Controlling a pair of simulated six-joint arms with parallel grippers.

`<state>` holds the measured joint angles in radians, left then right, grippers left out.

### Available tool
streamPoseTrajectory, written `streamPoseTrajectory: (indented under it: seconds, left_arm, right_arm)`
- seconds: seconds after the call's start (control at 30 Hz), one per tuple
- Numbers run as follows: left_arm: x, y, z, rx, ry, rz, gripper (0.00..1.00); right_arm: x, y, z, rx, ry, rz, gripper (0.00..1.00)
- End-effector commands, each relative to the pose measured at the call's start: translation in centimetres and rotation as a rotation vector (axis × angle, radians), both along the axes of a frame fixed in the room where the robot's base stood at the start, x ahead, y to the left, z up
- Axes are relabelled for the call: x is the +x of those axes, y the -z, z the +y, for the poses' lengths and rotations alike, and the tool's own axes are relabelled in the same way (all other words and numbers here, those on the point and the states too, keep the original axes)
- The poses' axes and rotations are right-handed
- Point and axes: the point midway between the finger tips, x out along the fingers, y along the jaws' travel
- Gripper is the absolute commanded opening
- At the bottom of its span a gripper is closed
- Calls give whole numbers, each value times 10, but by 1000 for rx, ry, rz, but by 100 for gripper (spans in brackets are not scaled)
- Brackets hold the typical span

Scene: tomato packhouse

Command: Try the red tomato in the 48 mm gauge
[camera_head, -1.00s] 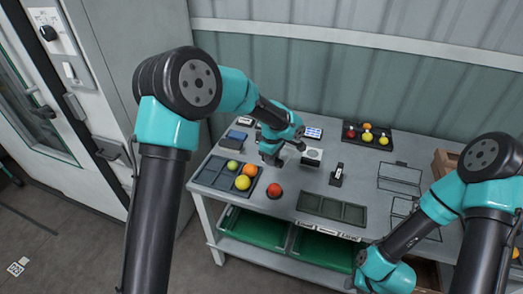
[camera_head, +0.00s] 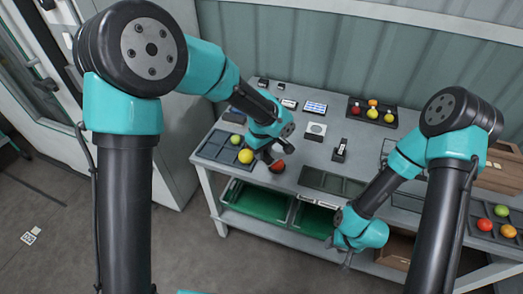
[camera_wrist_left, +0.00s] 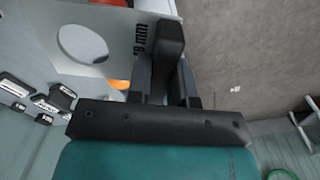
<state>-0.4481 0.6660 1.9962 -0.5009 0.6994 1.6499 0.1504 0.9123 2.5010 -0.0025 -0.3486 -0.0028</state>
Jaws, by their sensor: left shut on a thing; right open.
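The red tomato (camera_head: 277,168) sits near the front edge of the table, just right of the left tray. My left gripper (camera_head: 268,156) is beside and above it, partly over its upper left side. In the left wrist view this gripper (camera_wrist_left: 166,85) is shut on a light grey gauge plate (camera_wrist_left: 117,55) with a round hole. Its lettering ends in "8 mm"; the first digit is hidden. No tomato shows in the hole. I cannot tell whether the plate touches the tomato. My right gripper (camera_head: 346,258) is open and empty in front of the table.
A grey tray (camera_head: 209,150) at left holds a yellow and a green tomato. An empty divided tray (camera_head: 333,183) lies right of the red tomato. A white device with a round top (camera_head: 315,131) stands behind. Green bins (camera_head: 257,209) are under the table. A filled tray (camera_head: 372,113) stands at the back.

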Motion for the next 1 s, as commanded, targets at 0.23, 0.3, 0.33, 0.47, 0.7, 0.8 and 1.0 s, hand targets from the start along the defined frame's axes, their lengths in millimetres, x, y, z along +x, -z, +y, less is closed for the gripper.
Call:
streamPoseTrajectory:
  seconds: [0.23, 0.3, 0.33, 0.47, 0.7, 0.8, 1.0]
  left_arm:
    - [0, 17, 0, 1, -1, 2, 0]
    - [0, 23, 0, 1, -1, 2, 0]
    - [0, 25, 0, 1, -1, 2, 0]
    - [0, 35, 0, 0, -1, 1, 0]
    - [0, 52, 0, 1, 0, 1, 0]
    - [0, 56, 0, 0, -2, 1, 0]
    - [0, 60, 0, -1, -1, 1, 0]
  right_arm:
    - [0, 0, 0, 0, 0, 0, 43]
    - [0, 0, 0, 0, 0, 0, 43]
    - [0, 0, 0, 0, 0, 0, 43]
    - [0, 0, 0, 0, 0, 0, 43]
    - [0, 0, 0, 0, 0, 0, 43]
    - [0, 0, 0, 0, 0, 0, 43]
    - [0, 0, 0, 0, 0, 0, 43]
